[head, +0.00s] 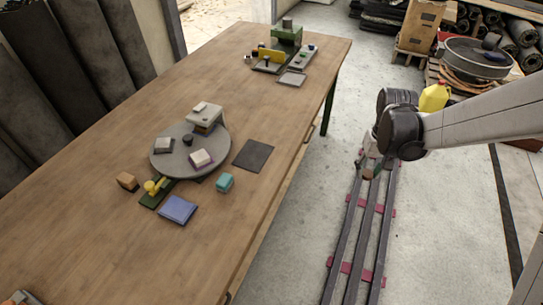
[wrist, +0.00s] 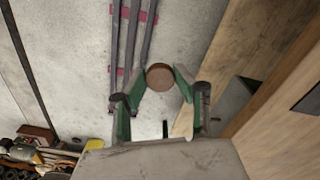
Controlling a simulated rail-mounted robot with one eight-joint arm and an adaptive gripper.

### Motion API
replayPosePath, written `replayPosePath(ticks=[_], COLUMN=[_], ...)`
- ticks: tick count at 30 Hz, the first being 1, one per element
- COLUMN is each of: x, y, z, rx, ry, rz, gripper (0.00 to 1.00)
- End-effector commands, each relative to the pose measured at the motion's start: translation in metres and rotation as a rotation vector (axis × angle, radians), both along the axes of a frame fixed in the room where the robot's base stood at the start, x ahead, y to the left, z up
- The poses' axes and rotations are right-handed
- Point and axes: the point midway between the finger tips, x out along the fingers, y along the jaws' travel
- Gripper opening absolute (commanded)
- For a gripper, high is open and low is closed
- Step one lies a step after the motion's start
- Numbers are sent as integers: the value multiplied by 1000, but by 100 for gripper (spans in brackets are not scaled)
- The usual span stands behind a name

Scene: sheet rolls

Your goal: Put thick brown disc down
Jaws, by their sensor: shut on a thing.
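The thick brown disc (wrist: 160,76) is round and shows its flat face in the wrist view. It sits between the green fingertips of my gripper (wrist: 161,80), which is shut on it. In the head view, my gripper (head: 371,172) hangs beside the table's right edge, over the floor and rails. The disc there is small and partly hidden by the fingers.
The wooden table (head: 100,235) bears a grey round plate (head: 165,165) with several blocks, a dark square pad (head: 253,155), a blue pad (head: 178,209), a teal block (head: 225,182) and a brown block (head: 127,181). A green machine (head: 286,33) stands at the far end.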

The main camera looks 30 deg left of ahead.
Motion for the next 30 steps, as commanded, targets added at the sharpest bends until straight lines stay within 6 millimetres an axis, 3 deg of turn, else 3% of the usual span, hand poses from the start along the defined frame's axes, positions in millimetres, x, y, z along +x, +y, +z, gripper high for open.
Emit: replayPosePath(ticks=[1, 8, 12, 18, 24, 30], x=[-5, -40, -74, -135, -185, -202], y=[29, 142, 209, 293, 344, 361], z=[3, 22, 35, 54, 68, 72], rx=[0, 0, 0, 0, 0, 0], ry=[0, 0, 0, 0, 0, 0], rz=[60, 312, 464, 674, 816, 870], gripper=[14, 14, 14, 14, 14, 14])
